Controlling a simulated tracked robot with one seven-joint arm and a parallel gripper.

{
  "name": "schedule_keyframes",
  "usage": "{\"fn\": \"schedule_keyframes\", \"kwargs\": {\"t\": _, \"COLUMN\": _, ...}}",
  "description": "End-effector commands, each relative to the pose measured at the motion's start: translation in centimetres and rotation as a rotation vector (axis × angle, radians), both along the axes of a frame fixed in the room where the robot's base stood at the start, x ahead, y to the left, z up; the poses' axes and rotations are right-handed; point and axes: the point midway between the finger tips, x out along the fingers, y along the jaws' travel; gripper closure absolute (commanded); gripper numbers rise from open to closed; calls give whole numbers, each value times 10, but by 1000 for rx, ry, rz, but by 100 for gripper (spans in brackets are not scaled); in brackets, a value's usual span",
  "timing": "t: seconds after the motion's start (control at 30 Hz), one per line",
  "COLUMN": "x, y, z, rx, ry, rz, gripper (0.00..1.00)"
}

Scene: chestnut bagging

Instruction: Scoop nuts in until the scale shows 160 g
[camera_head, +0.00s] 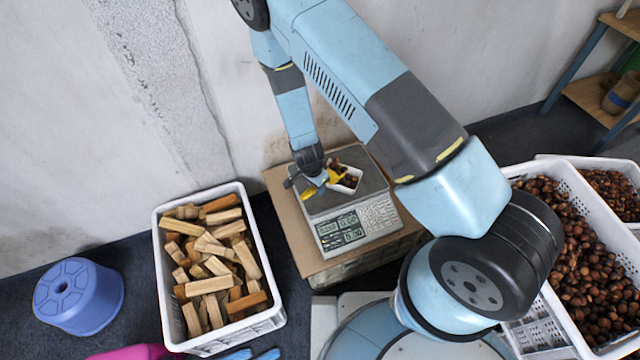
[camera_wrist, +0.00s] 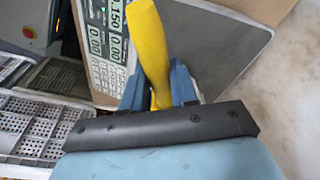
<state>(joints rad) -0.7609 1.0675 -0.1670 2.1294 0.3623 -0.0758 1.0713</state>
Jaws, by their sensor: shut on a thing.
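My gripper (camera_head: 316,178) is above the left part of the scale's plate. It is shut on the yellow handle of a scoop (camera_head: 308,193); the handle stands out between the blue fingers (camera_wrist: 158,92) in the wrist view (camera_wrist: 150,45). A small white-rimmed container (camera_head: 349,181) with several brown nuts (camera_head: 346,174) is right beside the gripper, over the plate; whether it touches the scoop I cannot tell. The scale (camera_head: 345,215) has a lit display; in the wrist view the display (camera_wrist: 117,20) shows ".150" at its cut-off top, with 0.00 in other fields. The scoop's head is mostly hidden.
The scale stands on a brown board (camera_head: 283,205). A white crate of wood blocks (camera_head: 158,262) is at the left, with a blue stool (camera_head: 78,296) beyond. A large white crate of nuts (camera_head: 590,350) is at the right, partly behind my arm. A wall is behind the scale.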

Motion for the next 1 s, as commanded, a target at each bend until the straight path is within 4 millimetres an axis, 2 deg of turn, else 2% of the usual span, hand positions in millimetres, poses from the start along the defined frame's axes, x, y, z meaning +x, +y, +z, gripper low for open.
{"fn": "schedule_keyframes", "kwargs": {"t": 0.37, "x": 0, "y": 2, "z": 4, "rx": -27, "ry": -33, "rz": 1, "gripper": 100}}
{"fn": "schedule_keyframes", "kwargs": {"t": 0.7, "x": 0, "y": 2, "z": 30, "rx": -26, "ry": -33, "rz": 1, "gripper": 100}}
{"fn": "schedule_keyframes", "kwargs": {"t": 1.0, "x": 0, "y": 2, "z": 31, "rx": -27, "ry": -33, "rz": 2, "gripper": 100}}
